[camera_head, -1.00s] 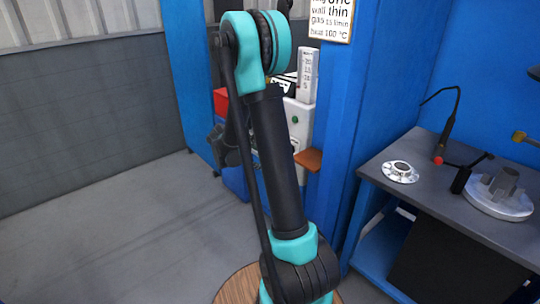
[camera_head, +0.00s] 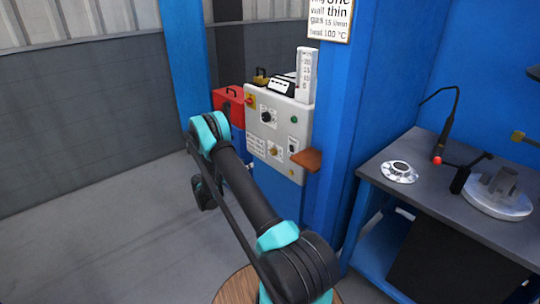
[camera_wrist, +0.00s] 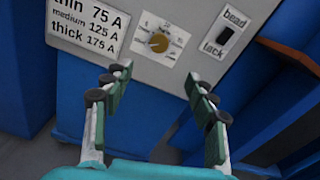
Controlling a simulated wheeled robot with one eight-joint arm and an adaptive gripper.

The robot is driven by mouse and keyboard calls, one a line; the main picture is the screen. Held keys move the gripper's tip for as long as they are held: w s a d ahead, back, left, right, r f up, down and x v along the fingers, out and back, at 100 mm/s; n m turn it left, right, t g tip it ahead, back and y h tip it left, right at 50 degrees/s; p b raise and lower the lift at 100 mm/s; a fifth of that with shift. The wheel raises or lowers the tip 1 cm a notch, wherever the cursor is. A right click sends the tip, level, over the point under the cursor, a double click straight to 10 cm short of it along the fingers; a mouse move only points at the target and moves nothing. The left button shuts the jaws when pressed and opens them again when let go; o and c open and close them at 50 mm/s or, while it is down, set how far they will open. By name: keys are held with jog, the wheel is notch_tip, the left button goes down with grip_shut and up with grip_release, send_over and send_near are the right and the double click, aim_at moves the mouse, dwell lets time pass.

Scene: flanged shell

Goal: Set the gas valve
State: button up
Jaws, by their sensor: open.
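The grey control panel (camera_head: 278,131) stands on a blue cabinet and carries several knobs. A white scale with numbers (camera_head: 305,75) stands upright at its top right. I cannot tell for certain which control is the gas valve. In the wrist view a brass knob (camera_wrist: 158,43) sits on a white dial plate, between a current label (camera_wrist: 88,24) and a bead/tack switch (camera_wrist: 225,36). The brass knob also shows low on the panel in the head view (camera_head: 274,151). My gripper (camera_wrist: 157,76) is open and empty, apart from the panel, just below the knob in the picture.
An orange-brown ledge (camera_head: 306,159) juts out at the panel's lower right, beside a blue post (camera_head: 335,130). A red box (camera_head: 228,105) is left of the panel. The floor at left is clear.

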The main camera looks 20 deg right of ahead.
aim_at(272, 152)
jog(key=x, duration=1.7)
jog(key=shift+w+f, duration=0.1)
jog(key=c, duration=1.2)
